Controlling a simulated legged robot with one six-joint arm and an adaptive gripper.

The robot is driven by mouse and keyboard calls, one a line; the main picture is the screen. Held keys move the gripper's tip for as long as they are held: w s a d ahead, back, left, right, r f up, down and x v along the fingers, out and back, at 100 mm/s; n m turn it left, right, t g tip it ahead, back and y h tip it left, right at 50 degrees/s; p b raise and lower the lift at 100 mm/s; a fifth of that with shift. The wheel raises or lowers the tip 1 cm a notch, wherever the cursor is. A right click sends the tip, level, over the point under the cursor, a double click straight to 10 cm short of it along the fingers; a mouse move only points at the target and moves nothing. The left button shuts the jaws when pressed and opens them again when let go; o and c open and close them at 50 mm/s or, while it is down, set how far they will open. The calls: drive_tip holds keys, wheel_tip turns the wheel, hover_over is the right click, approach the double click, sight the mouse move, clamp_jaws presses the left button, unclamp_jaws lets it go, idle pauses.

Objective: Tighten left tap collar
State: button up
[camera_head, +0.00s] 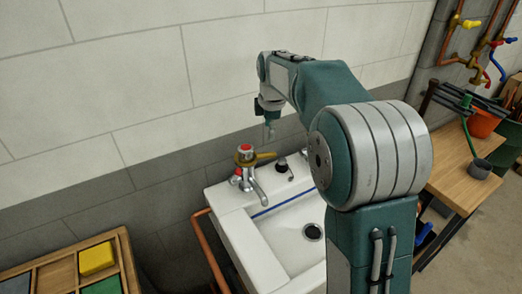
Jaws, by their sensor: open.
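The left tap (250,181) stands on the back left rim of a white sink, its chrome spout pointing to the front. It has a red cap (245,147) on top and a brass-coloured collar (244,158) beneath, with a brass part (265,155) sticking out to the right. My gripper (268,136) hangs pointing down above and slightly right of the tap, small in the view. It is open and looks empty. Whether its tips touch the brass part cannot be told from this angle.
The white sink (262,247) has a dark drain and a small black-topped fitting (282,163) on its back rim. A copper pipe (208,248) runs along its left side. A wooden tray (62,272) with coloured blocks is at lower left. A wooden bench (455,165) stands right.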

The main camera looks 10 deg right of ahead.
sight(267, 153)
drive_tip(key=shift+n, duration=0.3)
drive_tip(key=x, duration=1.1)
drive_tip(key=shift+w+a+f, duration=0.1)
drive_tip(key=shift+w+f, duration=0.05)
drive_tip(key=shift+w, duration=0.15)
clamp_jaws()
